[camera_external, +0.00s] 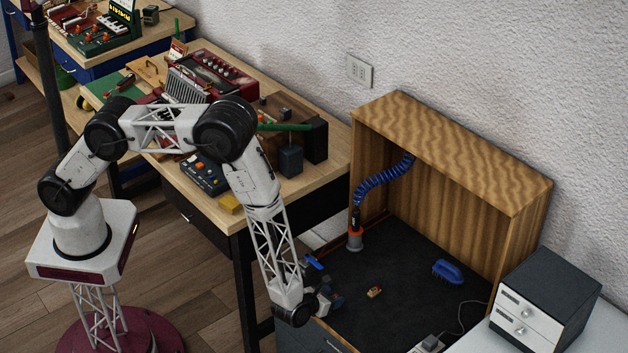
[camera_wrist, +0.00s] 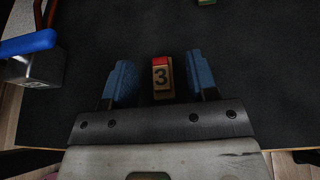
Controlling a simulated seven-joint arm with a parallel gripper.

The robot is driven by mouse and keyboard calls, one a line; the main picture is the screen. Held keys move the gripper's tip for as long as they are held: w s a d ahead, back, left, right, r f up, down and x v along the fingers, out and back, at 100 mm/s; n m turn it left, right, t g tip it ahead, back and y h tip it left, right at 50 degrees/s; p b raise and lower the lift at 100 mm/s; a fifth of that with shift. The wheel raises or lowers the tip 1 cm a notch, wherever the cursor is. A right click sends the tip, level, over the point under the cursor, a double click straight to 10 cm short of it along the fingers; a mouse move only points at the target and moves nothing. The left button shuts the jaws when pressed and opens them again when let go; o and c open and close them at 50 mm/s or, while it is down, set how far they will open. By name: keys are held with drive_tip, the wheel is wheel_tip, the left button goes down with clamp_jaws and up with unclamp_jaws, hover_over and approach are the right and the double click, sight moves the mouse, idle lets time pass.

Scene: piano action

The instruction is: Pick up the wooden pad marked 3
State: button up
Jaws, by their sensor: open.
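The wooden pad marked 3 (camera_wrist: 162,80) lies on the dark work surface in the wrist view, with a red strip at its far end and a black 3 on its face. My gripper (camera_wrist: 160,88) is open, with one blue finger on each side of the pad. Dark gaps show between the pad and both fingers, the right one narrower. In the external view my gripper (camera_external: 326,300) is low at the near-left side of the dark surface. I cannot make out the marked pad there; the gripper may hide it.
A grey block with a blue handle (camera_wrist: 32,62) is left of my gripper.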

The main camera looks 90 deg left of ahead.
drive_tip(key=shift+w+a+f, duration=0.1)
drive_tip(key=shift+w+a, duration=0.15)
drive_tip(key=shift+a, duration=0.05)
idle(0.4)
clamp_jaws()
drive_tip(key=shift+r, duration=0.2)
drive_tip(key=shift+r, duration=1.15)
drive_tip(key=s+r, duration=0.2)
drive_tip(key=s, duration=1.4)
drive_tip(key=shift+a+r, duration=0.15)
drive_tip(key=shift+a, duration=0.05)
